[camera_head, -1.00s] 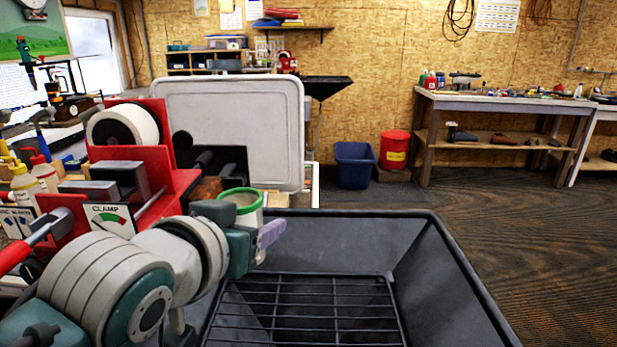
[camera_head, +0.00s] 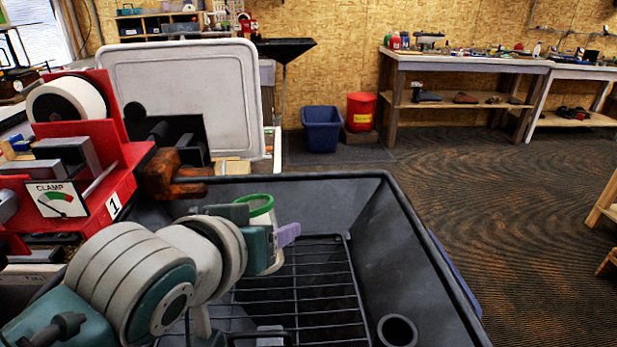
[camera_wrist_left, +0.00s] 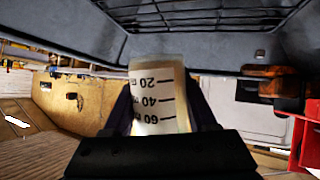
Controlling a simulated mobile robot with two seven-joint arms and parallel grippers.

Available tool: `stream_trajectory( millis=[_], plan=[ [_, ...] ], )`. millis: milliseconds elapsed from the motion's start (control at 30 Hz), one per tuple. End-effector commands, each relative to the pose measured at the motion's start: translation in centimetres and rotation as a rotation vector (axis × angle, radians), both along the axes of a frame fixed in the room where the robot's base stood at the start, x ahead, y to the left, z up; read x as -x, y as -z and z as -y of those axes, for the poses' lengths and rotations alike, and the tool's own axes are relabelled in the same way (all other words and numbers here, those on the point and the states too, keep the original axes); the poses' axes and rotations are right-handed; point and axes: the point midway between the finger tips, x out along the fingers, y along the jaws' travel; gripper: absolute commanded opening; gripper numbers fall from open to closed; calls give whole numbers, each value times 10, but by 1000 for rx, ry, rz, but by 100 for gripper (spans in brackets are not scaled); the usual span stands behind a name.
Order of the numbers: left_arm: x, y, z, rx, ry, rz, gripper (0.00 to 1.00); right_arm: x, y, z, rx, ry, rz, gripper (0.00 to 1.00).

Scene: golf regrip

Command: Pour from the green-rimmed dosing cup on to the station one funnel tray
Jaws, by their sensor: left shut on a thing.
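The green-rimmed dosing cup (camera_head: 263,222) is held by my left gripper (camera_head: 272,238) above the black funnel tray (camera_head: 395,232). The cup looks close to upright in the head view, with its green rim at the top. In the left wrist view the cup (camera_wrist_left: 158,95) shows 20, 40 and 60 marks and pale contents. My left gripper is shut on it. The tray is a deep black tub with a wire rack (camera_head: 300,285) inside. My right gripper is not in view.
A red clamp unit (camera_head: 75,170) marked 1 stands left of the tray, with an orange-brown clamp block (camera_head: 170,175) by the tray's rim. A black round tube (camera_head: 397,331) stands at the tray's near right. A blue bin (camera_head: 322,130) and red bucket (camera_head: 360,110) stand beyond.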

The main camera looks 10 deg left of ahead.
Motion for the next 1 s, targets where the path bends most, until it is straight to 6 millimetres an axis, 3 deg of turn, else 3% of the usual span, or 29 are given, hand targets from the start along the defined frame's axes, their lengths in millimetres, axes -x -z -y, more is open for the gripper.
stream_trajectory(
  millis=[67, 233, 767, 1000],
  plan=[
    [2, -3, 2, 58, 0, -58, 2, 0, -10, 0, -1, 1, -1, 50],
    [10, 6, 10, 194, 1, -187, 2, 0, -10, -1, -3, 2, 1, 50],
    [21, 44, 21, 400, -1, -384, 2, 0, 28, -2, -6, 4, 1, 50],
    [30, 42, 31, 607, -2, -587, 2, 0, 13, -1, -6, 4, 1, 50]
  ],
)
